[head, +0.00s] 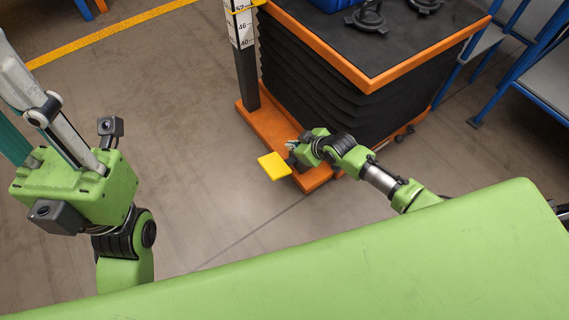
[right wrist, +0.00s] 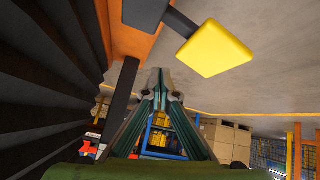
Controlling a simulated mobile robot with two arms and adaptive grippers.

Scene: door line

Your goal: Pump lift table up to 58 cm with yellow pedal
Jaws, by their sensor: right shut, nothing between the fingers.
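The lift table has a black top with an orange rim (head: 380,79), black bellows (head: 310,95) and an orange base (head: 262,118). A scale post (head: 241,30) with 40 and 46 marks stands at its left corner; a yellow marker crosses it near the upper picture edge. The yellow pedal (head: 274,166) sticks out from the base; it also shows in the right wrist view (right wrist: 214,48) on a dark lever. My right gripper (head: 290,146) is shut and empty, beside the pedal and apart from it. My left gripper (head: 45,105) is raised at the left, its fingertips cut off.
Dark metal parts (head: 368,17) and a blue bin (head: 332,4) are on the tabletop. Blue-framed shelves (head: 540,85) stand at the right. A yellow line (head: 110,35) crosses the floor. The floor left of the pedal is clear. Stacked boxes (right wrist: 225,138) show in the right wrist view.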

